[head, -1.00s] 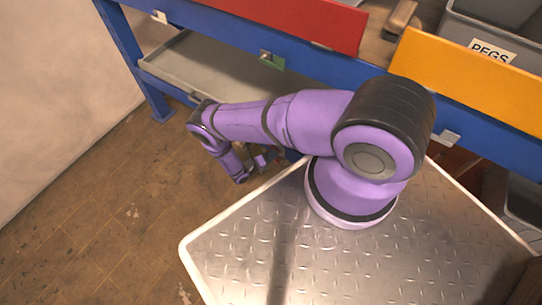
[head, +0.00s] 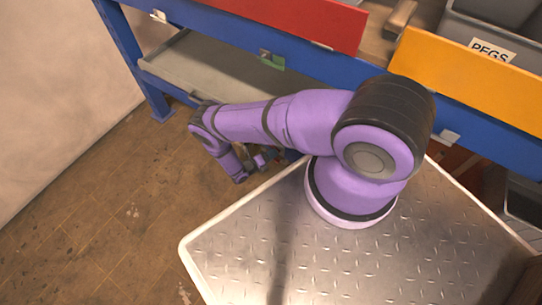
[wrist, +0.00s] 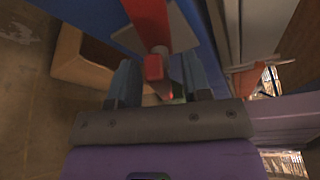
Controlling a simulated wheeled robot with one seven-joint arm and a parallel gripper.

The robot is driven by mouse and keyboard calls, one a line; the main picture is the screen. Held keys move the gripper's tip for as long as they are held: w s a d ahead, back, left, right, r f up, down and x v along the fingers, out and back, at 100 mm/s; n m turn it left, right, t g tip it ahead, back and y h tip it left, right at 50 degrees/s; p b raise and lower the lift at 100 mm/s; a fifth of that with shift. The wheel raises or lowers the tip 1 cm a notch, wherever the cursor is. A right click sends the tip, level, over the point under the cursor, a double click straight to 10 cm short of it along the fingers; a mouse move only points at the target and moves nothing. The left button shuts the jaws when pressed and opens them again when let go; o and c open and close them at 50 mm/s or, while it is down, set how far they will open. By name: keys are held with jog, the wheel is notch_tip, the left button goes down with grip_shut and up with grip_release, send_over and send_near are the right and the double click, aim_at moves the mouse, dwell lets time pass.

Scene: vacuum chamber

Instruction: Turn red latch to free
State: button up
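The red latch (wrist: 153,68) shows in the wrist view as a red bar coming down from the top edge, with a blocky end towards me. My gripper (wrist: 158,60) is open, one dark blue-grey finger on each side of the latch's end. I see a gap on both sides; whether either finger touches it I cannot tell. In the head view my gripper (head: 262,162) is small and partly hidden under my purple arm, low by the bench front. I cannot make out the red latch there.
A blue bench frame (head: 215,38) runs across the back, with a red panel (head: 290,18), a yellow panel (head: 470,75) and a grey PEGS bin (head: 490,45). A grey shelf (head: 215,75) sits below. A brown box-like thing (wrist: 85,62) is left of my gripper. Floor at left is clear.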

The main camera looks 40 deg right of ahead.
jog(key=shift+a, duration=0.1)
jog(key=a+r, duration=0.1)
jog(key=a, duration=0.9)
jog(key=shift+a+r, duration=0.25)
jog(key=shift+w, duration=0.1)
jog(key=shift+c, duration=0.3)
jog(key=shift+w+r, duration=0.1)
jog(key=c, duration=0.4)
jog(key=w+d+r+n+t+y, duration=0.1)
jog(key=w+r+n+t, duration=0.1)
jog(key=n, duration=0.2)
jog(key=w+d+r+n+t+y, duration=0.1)
jog(key=r+n+t, duration=0.1)
jog(key=r+n, duration=0.1)
jog(key=w+d+r+n+t+y, duration=0.1)
jog(key=w+r+n+t, duration=0.1)
jog(key=n, duration=0.3)
jog(key=shift+w+d+r+t, duration=0.25)
jog(key=shift+w+r+t, duration=0.1)
jog(key=shift+t, duration=0.15)
grip_shut()
jog(key=s+d+r+n+y, duration=0.2)
jog(key=s+r+n+y, duration=0.5)
jog(key=n, duration=0.5)
jog(key=w+d+f+h, duration=0.1)
jog(key=w+d+f, duration=0.4)
jog(key=w+f, duration=0.3)
jog(key=shift+w+f+g, duration=0.2)
jog(key=shift+f+g, duration=0.1)
jog(key=shift+f, duration=0.35)
